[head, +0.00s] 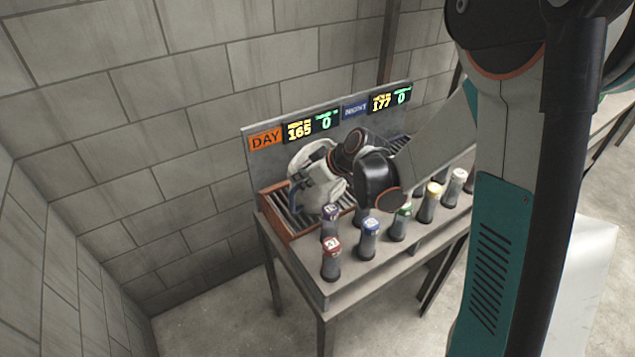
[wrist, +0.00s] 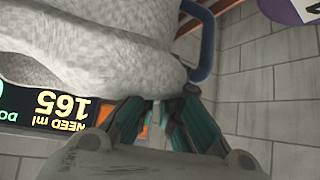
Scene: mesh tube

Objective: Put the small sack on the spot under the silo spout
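No sack, silo or spout can be made out for certain. In the head view, a pale rounded object (head: 309,155) shows at the left of the bench, partly behind my arm and gripper. In the wrist view, a large grey speckled rounded body (wrist: 90,45) fills the upper left, with a curved blue bar (wrist: 205,45) beside it. My gripper (wrist: 157,112) has its teal fingers close under this body. Their tips are partly hidden, so I cannot tell whether they hold it. In the head view my gripper (head: 322,185) is over the slatted area at the bench's left.
The bench (head: 345,290) has a reddish-edged slatted tray (head: 273,208) at its left end. A back panel (head: 262,165) carries displays reading 165 and 177. Block walls stand behind and left.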

